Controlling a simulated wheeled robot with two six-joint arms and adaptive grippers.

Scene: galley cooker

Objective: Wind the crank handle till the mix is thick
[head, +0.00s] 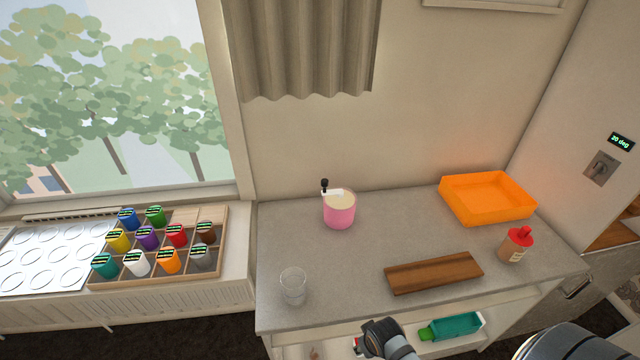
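A pink pot (339,214) stands upright on the worktop near the back wall, filled close to its rim with a pale cream mix (341,203). A white crank (333,192) lies across its top, with an upright black knob (324,185) at the left end. How thick the mix is cannot be told. My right gripper (360,345) is low at the bottom edge, in front of the worktop and well away from the crank. Its fingers are too small and cut off to tell whether they are open. My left gripper is not in view.
A clear glass (292,287) stands at the worktop's front left. A wooden board (434,273), a red-capped bottle (516,246) and an orange tray (486,197) are to the right. Coloured jars sit in a wooden rack (215,240) at left. The worktop (375,235) around the pot is clear.

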